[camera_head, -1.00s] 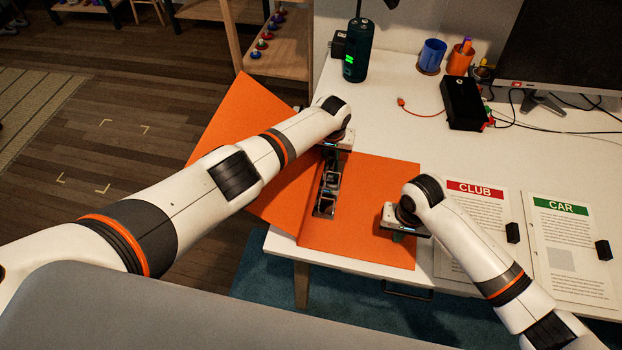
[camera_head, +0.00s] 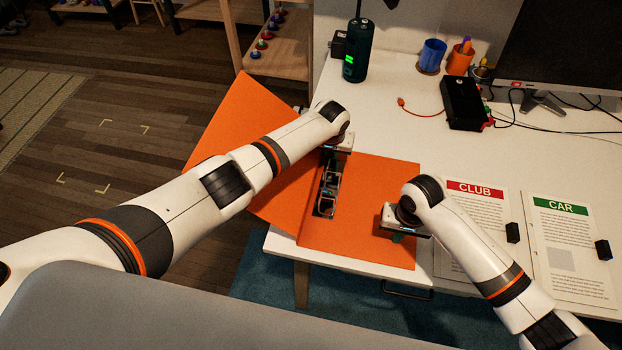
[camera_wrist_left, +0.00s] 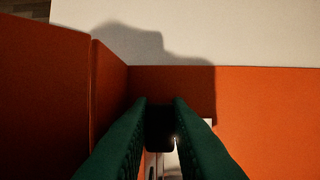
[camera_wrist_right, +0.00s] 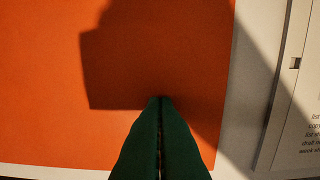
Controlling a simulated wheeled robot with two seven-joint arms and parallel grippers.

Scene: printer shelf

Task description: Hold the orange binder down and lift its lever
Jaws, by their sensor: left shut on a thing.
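The orange binder (camera_head: 372,190) lies open on the white table. Its front cover (camera_head: 240,125) is spread to the left past the table edge, and its metal ring mechanism (camera_head: 328,188) lies near the spine. My left gripper (camera_wrist_left: 160,104) is at the mechanism's far end, shut on a dark piece, the lever (camera_wrist_left: 160,128). In the head view my left wrist hides the lever. My right gripper (camera_wrist_right: 161,99) is shut and empty, fingertips down at the binder's right part; I cannot tell whether they press on it.
Two printed sheets, CLUB (camera_head: 475,225) and CAR (camera_head: 565,240), lie right of the binder. A black box (camera_head: 462,103), blue cup (camera_head: 432,56), orange cup (camera_head: 460,60) and dark green cylinder (camera_head: 358,50) stand farther back. The middle of the table is clear.

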